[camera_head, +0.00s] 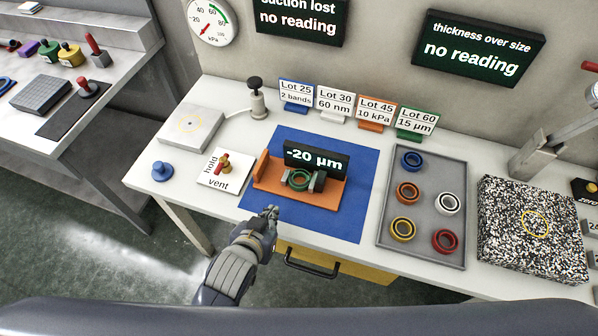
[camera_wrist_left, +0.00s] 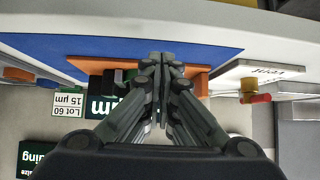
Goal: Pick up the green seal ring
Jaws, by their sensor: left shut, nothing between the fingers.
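The green seal ring (camera_head: 299,180) stands between the grey jaws of an orange gauge fixture (camera_head: 270,184), below a display reading -20 µm (camera_head: 317,160). My left gripper (camera_head: 270,212) is shut and empty, in front of the fixture and near the front edge of the blue mat (camera_head: 343,213). In the left wrist view, the shut fingers (camera_wrist_left: 160,62) point toward the orange fixture (camera_wrist_left: 197,79) and hide much of it. My right gripper is not in view.
A grey tray (camera_head: 454,168) right of the mat holds blue, orange, white, yellow and red rings. A speckled block (camera_head: 533,228) stands farther right. Lot signs (camera_head: 335,100) stand behind.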

